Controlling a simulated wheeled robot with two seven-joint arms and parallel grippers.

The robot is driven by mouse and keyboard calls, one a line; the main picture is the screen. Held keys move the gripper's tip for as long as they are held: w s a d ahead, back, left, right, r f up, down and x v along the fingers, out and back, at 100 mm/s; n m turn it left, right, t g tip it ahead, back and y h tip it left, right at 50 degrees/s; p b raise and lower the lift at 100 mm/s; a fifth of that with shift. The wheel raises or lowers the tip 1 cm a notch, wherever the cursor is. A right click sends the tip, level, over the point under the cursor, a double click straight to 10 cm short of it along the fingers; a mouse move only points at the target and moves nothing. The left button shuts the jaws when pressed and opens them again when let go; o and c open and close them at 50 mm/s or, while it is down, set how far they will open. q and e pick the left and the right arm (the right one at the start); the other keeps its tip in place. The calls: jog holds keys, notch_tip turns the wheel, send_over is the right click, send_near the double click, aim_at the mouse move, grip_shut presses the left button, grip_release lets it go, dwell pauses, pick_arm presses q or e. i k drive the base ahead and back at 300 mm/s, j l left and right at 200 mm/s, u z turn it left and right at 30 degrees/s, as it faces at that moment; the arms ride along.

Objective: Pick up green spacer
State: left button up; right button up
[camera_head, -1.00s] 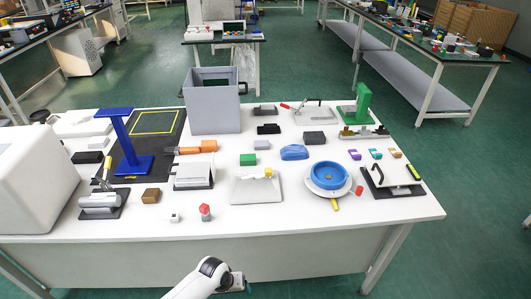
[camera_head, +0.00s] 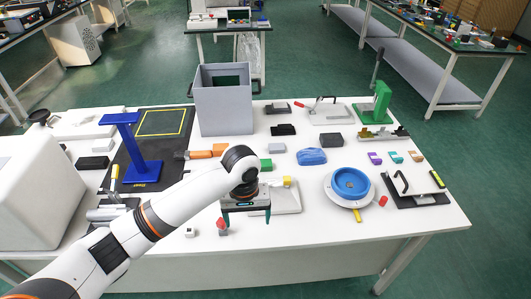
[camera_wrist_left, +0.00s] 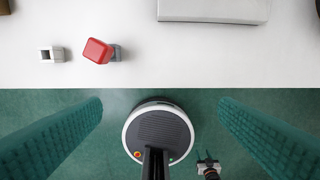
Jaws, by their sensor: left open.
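The green spacer looks to be the small green block (camera_head: 266,163) on the middle of the white table, partly covered by my left wrist in the head view. It is not in the left wrist view. My left gripper (camera_head: 245,221) is open and empty over the table's front part, in front of the green block and clear of it. Its two teal fingers show wide apart in the left wrist view (camera_wrist_left: 160,105), with floor and the table's front edge between and beyond them.
A red-topped piece (camera_wrist_left: 98,51) and a small grey block (camera_wrist_left: 52,54) lie near the front edge. A grey plate (camera_head: 285,201) with a yellow knob is beside my gripper. A grey bin (camera_head: 222,105), blue stand (camera_head: 122,150), blue cloth-like lump (camera_head: 311,156) and blue round dish (camera_head: 351,183) surround the middle.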

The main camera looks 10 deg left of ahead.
aim_at(267, 165)
jog(key=i, duration=1.05)
